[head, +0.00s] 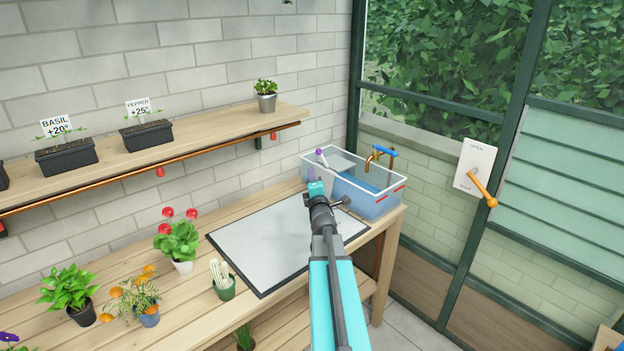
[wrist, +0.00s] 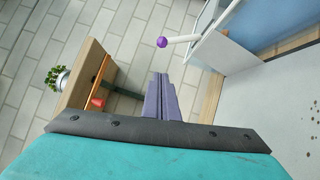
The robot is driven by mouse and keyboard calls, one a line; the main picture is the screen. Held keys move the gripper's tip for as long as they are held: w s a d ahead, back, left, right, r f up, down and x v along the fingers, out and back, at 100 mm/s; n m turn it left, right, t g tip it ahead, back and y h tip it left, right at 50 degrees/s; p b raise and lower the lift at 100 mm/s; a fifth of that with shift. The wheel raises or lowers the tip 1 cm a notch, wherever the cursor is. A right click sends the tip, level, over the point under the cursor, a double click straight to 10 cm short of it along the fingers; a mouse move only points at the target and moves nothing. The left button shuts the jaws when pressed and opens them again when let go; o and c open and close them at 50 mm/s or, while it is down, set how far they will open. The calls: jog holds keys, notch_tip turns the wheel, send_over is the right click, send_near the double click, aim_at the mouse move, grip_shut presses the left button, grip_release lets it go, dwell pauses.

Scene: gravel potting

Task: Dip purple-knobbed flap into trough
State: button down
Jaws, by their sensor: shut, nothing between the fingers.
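The trough (head: 383,207) is a clear box with blue water at the back right of the bench. A pale flap (head: 343,164) stands at its left part, with a white rod ending in a purple knob (head: 319,151). In the wrist view the purple knob (wrist: 162,42) sits beyond my fingertips, its white rod running right to the pale flap (wrist: 221,50). My gripper (head: 311,173) is at the trough's left front side, near the knob in the picture. Its purple fingers (wrist: 162,76) are shut and empty, apart from the knob in the wrist view.
A brass tap (head: 378,155) with a blue handle stands at the trough. A white mat (head: 262,240) lies on the bench. Potted plants (head: 178,245) stand at left. A shelf (head: 200,130) carries planters and a small pot (head: 266,98). An orange lever (head: 482,188) is on the right wall.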

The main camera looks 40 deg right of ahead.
jog(key=w+d+r+p, duration=0.1)
jog(key=w+d+p, duration=0.3)
jog(key=d, duration=0.4)
jog(key=shift+w+r, duration=0.25)
jog(key=shift+w, duration=0.65)
jog(key=shift+w+a+r+p, duration=0.1)
jog(key=shift+r+p, duration=0.05)
jog(key=shift+p, duration=0.3)
